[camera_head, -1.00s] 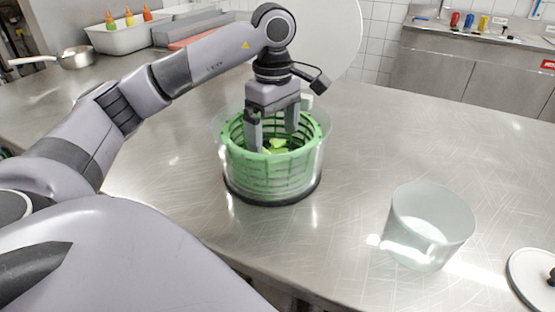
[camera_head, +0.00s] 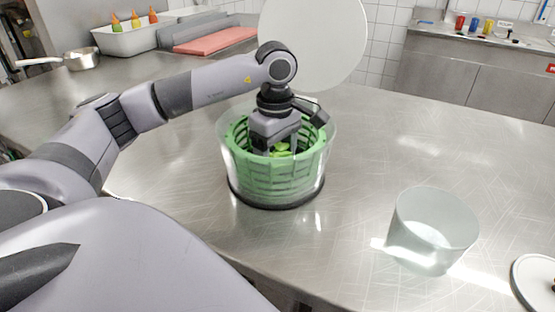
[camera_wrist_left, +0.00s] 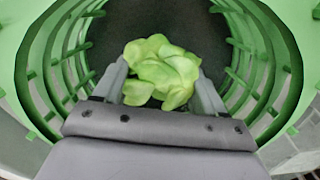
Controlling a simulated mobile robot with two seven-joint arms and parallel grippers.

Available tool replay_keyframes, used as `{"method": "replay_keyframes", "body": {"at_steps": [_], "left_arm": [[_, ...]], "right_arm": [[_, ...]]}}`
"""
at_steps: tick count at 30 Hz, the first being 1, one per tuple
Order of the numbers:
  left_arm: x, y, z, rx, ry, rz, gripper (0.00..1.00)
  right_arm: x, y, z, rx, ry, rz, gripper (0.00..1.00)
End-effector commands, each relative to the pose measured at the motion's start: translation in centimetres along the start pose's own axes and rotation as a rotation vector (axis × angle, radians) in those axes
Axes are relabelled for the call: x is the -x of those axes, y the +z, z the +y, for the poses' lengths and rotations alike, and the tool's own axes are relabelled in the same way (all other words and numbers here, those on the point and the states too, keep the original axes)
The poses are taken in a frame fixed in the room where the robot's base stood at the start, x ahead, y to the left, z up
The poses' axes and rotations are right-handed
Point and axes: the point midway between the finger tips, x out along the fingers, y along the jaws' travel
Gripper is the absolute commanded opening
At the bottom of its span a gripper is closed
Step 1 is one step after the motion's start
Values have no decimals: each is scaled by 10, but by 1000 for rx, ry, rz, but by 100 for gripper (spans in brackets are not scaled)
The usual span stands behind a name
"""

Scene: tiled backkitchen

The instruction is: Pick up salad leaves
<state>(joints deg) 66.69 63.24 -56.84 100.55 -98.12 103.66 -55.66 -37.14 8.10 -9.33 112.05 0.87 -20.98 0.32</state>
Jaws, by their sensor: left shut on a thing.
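The salad leaves (camera_wrist_left: 160,70) are a light green clump inside the green slotted basket (camera_head: 262,178) of a clear salad spinner bowl (camera_head: 325,160). A little of the leaves (camera_head: 282,148) also shows in the head view. My left gripper (camera_wrist_left: 160,84) reaches down inside the basket and is shut on the leaves, with one finger at each side of the clump. In the head view its fingertips are hidden by the basket wall. My right gripper is not in view.
A frosted clear container (camera_head: 432,228) stands to the right on the steel counter, with a white lid (camera_head: 538,280) at the right edge. A white bin with bottles (camera_head: 125,40), a red board (camera_head: 215,41) and a pan (camera_head: 82,58) are at the back left. The counter between is clear.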

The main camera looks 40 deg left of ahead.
Motion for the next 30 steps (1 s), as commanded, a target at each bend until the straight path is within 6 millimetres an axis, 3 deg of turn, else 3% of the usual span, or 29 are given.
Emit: {"method": "replay_keyframes", "body": {"at_steps": [5, 11, 17, 21, 30], "left_arm": [[2, 0, 0, 0, 2, -1, 40], [19, 0, 1, 0, 5, -1, 40], [62, 1, 2, 0, 9, -2, 40], [106, 0, 1, 0, 7, 0, 40], [165, 0, 1, 0, 4, 1, 40]], "right_arm": [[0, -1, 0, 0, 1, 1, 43], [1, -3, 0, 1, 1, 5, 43], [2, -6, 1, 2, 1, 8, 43], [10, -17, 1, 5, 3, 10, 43], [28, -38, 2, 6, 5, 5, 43]]}}
